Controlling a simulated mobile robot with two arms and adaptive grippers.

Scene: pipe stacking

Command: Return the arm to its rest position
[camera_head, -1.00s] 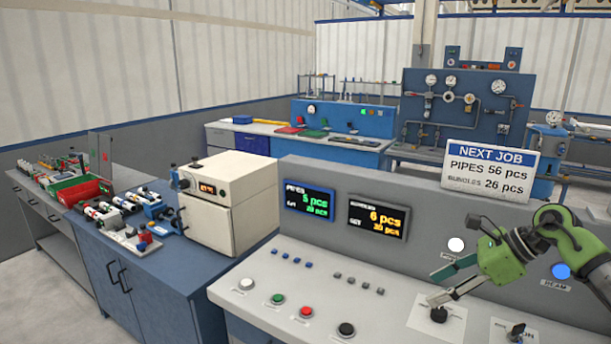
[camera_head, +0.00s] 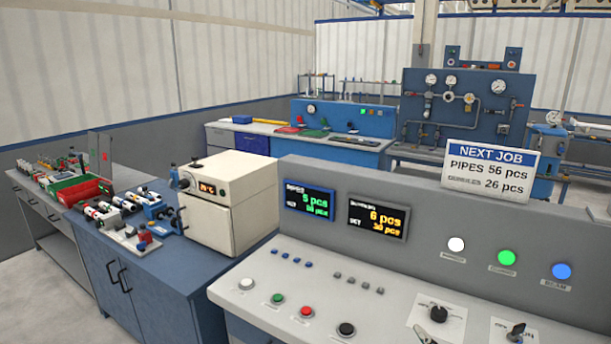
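Neither of my grippers and neither of my arms shows in the head view. The grey control console (camera_head: 330,266) fills the lower right. It carries a black rotary knob (camera_head: 438,314) on a white plate and a second black switch (camera_head: 515,331) to its right. On its upright panel are a white lamp (camera_head: 456,244), a lit green lamp (camera_head: 506,257) and a blue lamp (camera_head: 561,271). Two displays (camera_head: 378,218) show pipe and bundle counts.
A cream oven-like box (camera_head: 225,205) stands on a blue cabinet (camera_head: 150,285) at the left. A red bin (camera_head: 82,190) and small fittings lie beyond it. A "NEXT JOB" sign (camera_head: 490,170) tops the console. The space above the console's sloped face is clear.

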